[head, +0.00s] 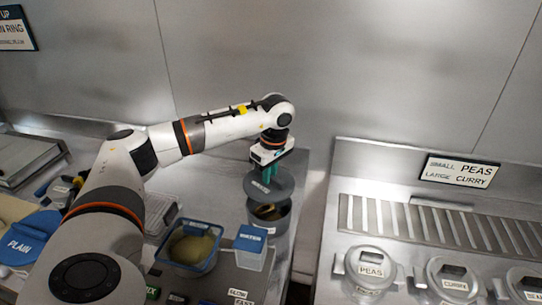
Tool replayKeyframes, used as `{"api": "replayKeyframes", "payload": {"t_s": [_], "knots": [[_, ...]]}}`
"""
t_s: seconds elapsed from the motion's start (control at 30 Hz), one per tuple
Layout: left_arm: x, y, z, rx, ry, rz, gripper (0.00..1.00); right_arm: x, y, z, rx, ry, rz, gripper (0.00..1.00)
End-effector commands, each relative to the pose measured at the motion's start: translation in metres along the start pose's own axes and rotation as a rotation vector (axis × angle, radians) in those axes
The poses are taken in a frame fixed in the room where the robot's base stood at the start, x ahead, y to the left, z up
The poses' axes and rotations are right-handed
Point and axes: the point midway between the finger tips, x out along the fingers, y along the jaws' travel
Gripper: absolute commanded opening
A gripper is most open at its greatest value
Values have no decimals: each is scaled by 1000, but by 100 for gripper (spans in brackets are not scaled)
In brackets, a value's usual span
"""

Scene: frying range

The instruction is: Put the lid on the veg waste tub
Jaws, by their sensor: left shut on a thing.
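My left gripper (270,172) points down near the back of the counter, its teal fingers shut on a round dark grey lid (284,187). The lid is held roughly level, just above and slightly left of the mouth of a round grey tub (281,224). Brownish scraps (267,212) show inside the tub, below the lid's front edge. I cannot read a label on this tub. A gap shows between the lid and the tub's front rim; the far rim is hidden behind the lid. My right gripper is out of view.
To the right are lidded pots marked PEAS (370,270) and CURRY (452,281). A steel wall rises behind.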

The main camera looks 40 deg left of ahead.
Motion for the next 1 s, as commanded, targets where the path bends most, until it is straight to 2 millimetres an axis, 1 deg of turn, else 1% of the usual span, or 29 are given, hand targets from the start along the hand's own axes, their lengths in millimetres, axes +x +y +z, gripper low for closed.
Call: {"api": "replayKeyframes", "payload": {"t_s": [0.07,0.17,0.3,0.4,0.53,0.7,0.8,1.0], "knots": [[1,0,0,1,0,0,0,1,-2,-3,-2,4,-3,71],[4,0,-1,2,0,0,0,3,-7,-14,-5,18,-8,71],[14,0,-2,1,0,0,0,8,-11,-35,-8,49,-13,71],[24,0,-3,1,0,1,0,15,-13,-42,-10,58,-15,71],[39,1,-5,1,-1,2,0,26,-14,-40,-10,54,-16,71],[57,0,-7,1,0,1,0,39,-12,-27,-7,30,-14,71],[63,0,-8,1,0,0,0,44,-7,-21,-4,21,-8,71],[66,0,-8,1,0,-1,0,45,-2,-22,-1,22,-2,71]]}}
